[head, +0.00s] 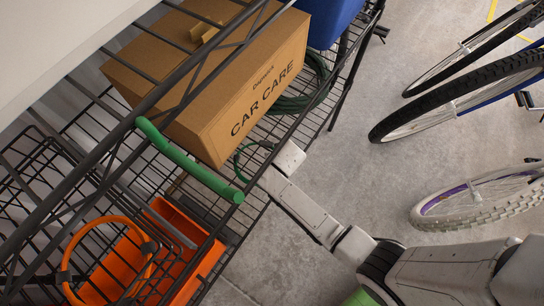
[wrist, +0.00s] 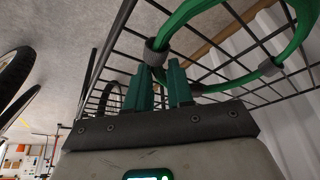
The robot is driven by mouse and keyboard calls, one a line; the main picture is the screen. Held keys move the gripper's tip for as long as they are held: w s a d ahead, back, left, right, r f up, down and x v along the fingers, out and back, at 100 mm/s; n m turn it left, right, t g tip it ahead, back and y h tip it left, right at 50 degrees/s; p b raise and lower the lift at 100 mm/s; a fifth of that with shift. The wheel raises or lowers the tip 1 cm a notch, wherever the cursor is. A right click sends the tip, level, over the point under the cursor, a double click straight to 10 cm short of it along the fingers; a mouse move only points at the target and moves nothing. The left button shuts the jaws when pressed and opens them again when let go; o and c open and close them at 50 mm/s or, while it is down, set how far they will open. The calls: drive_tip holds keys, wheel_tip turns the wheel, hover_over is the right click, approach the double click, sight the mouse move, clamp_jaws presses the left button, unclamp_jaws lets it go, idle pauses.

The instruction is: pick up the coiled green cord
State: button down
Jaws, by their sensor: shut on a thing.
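The green cord (head: 238,162) shows in the head view as a thin loop at the right edge of the wire shelf, below the cardboard box. My gripper (head: 272,150) reaches in from the right to this loop. In the wrist view the cord (wrist: 186,14) is bright green with grey collars, curving above and to the right of the fingers. My gripper (wrist: 164,68) has its green fingers close together, shut on the cord near one grey collar. The exact contact is partly hidden by the fingers.
A cardboard "CAR CARE" box (head: 220,90), a darker green coil (head: 300,98) and a blue bin (head: 328,18) are on the wire rack. A green bar (head: 185,160) and orange bin (head: 195,240) are at lower left. Bicycle wheels (head: 480,198) stand at right; floor (head: 350,170) between is clear.

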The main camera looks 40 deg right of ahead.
wheel_tip(320, 180, up, 4)
drive_tip(key=shift+s+a+f+p, duration=0.1)
drive_tip(key=shift+s+f+p, duration=0.05)
drive_tip(key=shift+p, duration=0.6)
drive_tip(key=s+a, duration=0.4)
drive_tip(key=s, duration=0.4)
drive_tip(key=s+a+p, duration=0.1)
drive_tip(key=s+a, duration=0.3)
drive_tip(key=s, duration=0.3)
drive_tip(key=shift+s+f, duration=0.15)
drive_tip(key=shift+s, duration=0.2)
